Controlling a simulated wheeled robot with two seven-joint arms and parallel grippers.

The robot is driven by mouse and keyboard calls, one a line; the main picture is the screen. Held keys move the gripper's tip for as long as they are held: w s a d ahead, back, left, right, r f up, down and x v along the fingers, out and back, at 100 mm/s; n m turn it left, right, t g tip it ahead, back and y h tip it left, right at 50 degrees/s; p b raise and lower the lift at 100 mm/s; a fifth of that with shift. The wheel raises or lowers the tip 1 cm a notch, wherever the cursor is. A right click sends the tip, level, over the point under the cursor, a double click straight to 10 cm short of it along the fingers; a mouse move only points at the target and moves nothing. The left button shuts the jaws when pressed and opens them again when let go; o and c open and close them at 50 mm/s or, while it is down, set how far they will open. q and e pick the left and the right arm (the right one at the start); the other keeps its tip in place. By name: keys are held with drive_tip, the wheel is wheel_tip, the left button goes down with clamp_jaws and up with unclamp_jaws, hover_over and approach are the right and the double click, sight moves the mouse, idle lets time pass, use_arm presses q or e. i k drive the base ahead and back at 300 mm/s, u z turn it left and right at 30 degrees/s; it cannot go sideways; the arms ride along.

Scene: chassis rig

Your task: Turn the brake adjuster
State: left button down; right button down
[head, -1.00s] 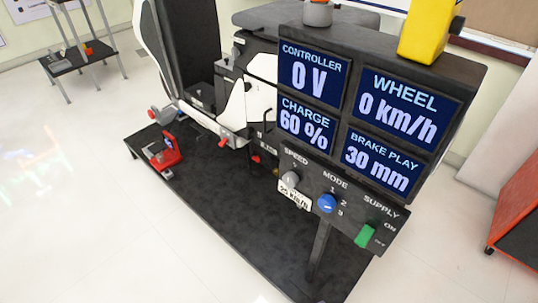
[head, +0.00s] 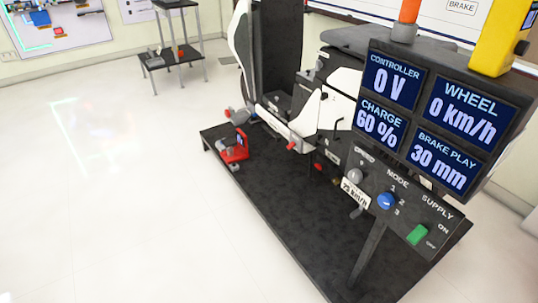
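No part is labelled as the brake adjuster, and I cannot tell which of the small parts it is. The chassis rig's black base plate (head: 262,215) carries a red bracket-like part (head: 236,150) with grey pieces near its far left end. A white lever with a red end (head: 292,145) and a grey rod with a red tip (head: 232,113) stick out of the rig. Small red parts (head: 318,166) sit low behind the display stand. The brake play screen (head: 442,160) reads 30 mm. Neither of my grippers is in view.
The panel has a grey speed knob (head: 355,175), a blue mode knob (head: 386,200) and a green supply switch (head: 417,235). Other screens read 0 V, 60 % and 0 km/h. A small shelf stand (head: 168,60) stands behind. The white floor (head: 110,190) at left is clear.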

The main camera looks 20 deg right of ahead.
sight(335, 180)
drive_tip(key=u, duration=0.45)
drive_tip(key=i, duration=1.05)
drive_tip(key=z, duration=2)
